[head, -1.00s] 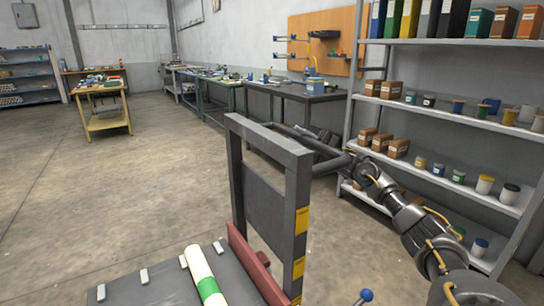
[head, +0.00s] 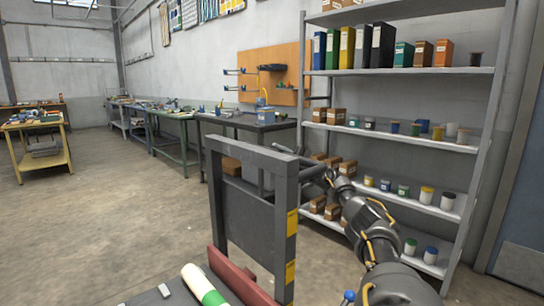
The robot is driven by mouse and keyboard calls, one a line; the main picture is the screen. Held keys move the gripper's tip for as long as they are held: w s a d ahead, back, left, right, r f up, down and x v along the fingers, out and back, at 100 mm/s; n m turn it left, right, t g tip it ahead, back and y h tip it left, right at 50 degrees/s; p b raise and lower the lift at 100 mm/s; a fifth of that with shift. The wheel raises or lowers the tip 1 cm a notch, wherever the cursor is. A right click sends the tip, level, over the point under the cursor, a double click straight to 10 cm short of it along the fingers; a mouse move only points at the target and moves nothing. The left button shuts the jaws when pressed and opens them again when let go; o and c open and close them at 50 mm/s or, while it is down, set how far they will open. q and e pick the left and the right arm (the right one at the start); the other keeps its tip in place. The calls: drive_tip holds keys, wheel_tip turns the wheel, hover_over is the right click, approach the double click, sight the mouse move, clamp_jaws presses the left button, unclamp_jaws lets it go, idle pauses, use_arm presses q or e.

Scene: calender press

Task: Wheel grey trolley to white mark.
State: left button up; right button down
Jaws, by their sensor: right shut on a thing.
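The grey trolley (head: 247,222) stands low in the middle of the head view, with an upright dark frame, yellow stickers on its post and a flat deck at the bottom edge. A white and green roll (head: 203,286) lies on the deck beside a dark red bar. My right arm comes in from the lower right. My right gripper (head: 318,168) is shut on the trolley's handle bar, at the frame's right side; its fingers are small and partly hidden. My left gripper is out of view. I see no white mark on the floor.
A tall shelf (head: 410,72) with binders, boxes and jars stands close on the right. Workbenches (head: 247,123) line the back wall. A yellow table (head: 42,165) stands far left. The concrete floor (head: 110,215) left of the trolley is open.

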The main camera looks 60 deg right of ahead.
drive_tip(key=shift+s+d+r, duration=0.1)
drive_tip(key=shift+d+r, duration=0.1)
drive_tip(key=shift+r, duration=0.05)
drive_tip(key=c, duration=1.2)
unclamp_jaws()
drive_tip(key=shift+f, duration=0.1)
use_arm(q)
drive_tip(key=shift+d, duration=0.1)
use_arm(e)
drive_tip(key=shift+o, duration=0.2)
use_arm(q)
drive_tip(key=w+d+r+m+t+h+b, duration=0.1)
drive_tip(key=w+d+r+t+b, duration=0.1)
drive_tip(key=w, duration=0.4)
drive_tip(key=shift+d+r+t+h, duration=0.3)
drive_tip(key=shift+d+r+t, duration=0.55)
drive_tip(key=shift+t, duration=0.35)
use_arm(e)
drive_tip(key=v, duration=0.7)
drive_tip(key=shift+f, duration=0.2)
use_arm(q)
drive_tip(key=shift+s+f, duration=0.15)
use_arm(e)
drive_tip(key=shift+d, duration=0.1)
